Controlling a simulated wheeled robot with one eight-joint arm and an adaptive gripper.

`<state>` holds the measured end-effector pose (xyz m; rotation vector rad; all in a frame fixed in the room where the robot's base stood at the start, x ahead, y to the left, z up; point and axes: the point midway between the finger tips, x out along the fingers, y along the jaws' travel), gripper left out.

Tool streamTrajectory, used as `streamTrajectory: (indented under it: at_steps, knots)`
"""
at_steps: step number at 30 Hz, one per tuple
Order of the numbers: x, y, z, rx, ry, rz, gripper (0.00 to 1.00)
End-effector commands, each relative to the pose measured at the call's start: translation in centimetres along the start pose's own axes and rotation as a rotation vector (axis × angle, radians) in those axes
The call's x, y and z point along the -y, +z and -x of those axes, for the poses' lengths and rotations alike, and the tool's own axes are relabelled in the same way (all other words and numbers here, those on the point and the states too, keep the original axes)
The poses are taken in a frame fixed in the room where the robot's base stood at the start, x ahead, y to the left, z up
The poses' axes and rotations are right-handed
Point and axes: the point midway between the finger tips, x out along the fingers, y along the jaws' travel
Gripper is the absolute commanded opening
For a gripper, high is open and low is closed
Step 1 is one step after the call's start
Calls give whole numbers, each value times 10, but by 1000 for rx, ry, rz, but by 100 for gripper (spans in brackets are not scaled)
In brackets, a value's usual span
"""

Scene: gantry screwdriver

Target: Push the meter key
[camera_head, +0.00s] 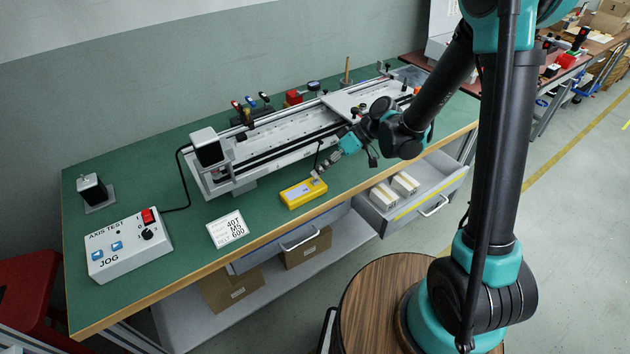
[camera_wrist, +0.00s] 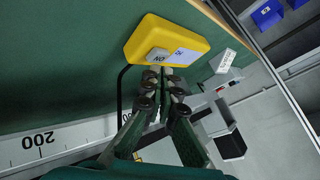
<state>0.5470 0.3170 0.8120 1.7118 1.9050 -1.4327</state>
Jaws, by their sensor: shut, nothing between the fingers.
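The yellow meter (camera_head: 296,199) lies on the green bench near its front edge. It fills the upper middle of the wrist view (camera_wrist: 180,32), with a pale display (camera_wrist: 184,56) beside a grey key (camera_wrist: 158,56). The key has lettering that shows upside down. My gripper (camera_head: 317,174) is shut and empty, and points down at the key end of the meter. In the wrist view my fingertips (camera_wrist: 165,71) are right at the key's edge and partly cover it. I cannot tell whether they touch it.
A long metal gantry (camera_head: 270,145) stands behind the meter. A white label card (camera_head: 228,230) and the axis test box (camera_head: 128,245) are to the left. An open drawer (camera_head: 440,187) with white boxes juts out at the right, below my arm.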

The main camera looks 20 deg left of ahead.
Motion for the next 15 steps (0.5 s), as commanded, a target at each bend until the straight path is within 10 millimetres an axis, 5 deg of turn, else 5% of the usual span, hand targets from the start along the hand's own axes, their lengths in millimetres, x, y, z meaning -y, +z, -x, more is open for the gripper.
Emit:
streamTrajectory:
  at_steps: [15]
  knots:
    - [17,-17,23,0,0,0,0]
